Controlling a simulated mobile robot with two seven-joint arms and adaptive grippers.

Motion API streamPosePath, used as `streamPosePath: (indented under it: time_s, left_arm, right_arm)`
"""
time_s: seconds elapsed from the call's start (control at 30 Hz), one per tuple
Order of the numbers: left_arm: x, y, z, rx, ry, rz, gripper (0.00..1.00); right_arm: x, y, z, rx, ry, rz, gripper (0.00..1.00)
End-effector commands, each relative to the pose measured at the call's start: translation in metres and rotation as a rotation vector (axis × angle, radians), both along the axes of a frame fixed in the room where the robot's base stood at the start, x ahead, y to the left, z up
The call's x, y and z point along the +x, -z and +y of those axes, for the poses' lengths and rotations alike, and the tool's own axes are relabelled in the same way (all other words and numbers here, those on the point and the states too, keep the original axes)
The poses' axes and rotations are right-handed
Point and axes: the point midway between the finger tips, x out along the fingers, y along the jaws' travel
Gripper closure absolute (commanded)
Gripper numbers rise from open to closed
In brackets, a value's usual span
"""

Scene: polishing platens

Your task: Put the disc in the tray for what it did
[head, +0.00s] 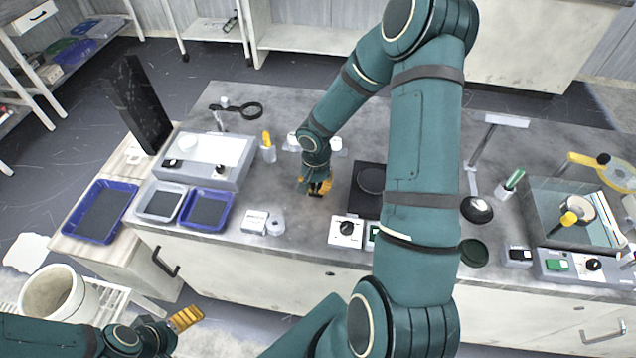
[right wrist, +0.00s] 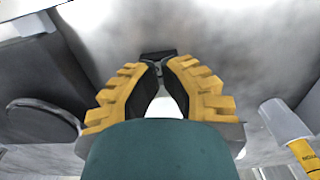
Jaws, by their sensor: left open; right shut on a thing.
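My right gripper (head: 320,188) is low over the middle of the bench, left of a black plate. In the right wrist view its yellow fingers (right wrist: 158,70) are closed at the tips on a small dark thing (right wrist: 158,57). The fingers hide most of it, so I cannot tell whether it is the disc. My left gripper (head: 187,318) is open and empty, in front of the bench at lower left. At the bench's left stand a large blue tray (head: 85,233), a pale tray (head: 143,206) and a smaller blue tray (head: 207,228), each with a dark inside.
A machine with a white plate (head: 214,148) stands behind the trays. A black plate with a round top (head: 371,180) is right of my right gripper. A glass-sided machine (head: 545,205) stands far right.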

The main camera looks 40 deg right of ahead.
Motion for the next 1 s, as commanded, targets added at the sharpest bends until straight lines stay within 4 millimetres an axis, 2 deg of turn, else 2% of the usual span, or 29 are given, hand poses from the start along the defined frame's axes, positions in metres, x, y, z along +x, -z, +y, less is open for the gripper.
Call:
streamPosePath:
  time_s: [0.53, 1.0]
  left_arm:
    - [0.002, 0.007, 0.0, 0.001, 0.0, -0.004, 0.08]
    - [0.002, -0.013, 0.0, 0.0, -0.001, -0.004, 0.08]
  right_arm:
    - [0.0, 0.006, 0.0, -0.001, 0.0, -0.001, 1.0]
    - [0.0, -0.027, 0.0, -0.001, 0.0, -0.001, 1.0]
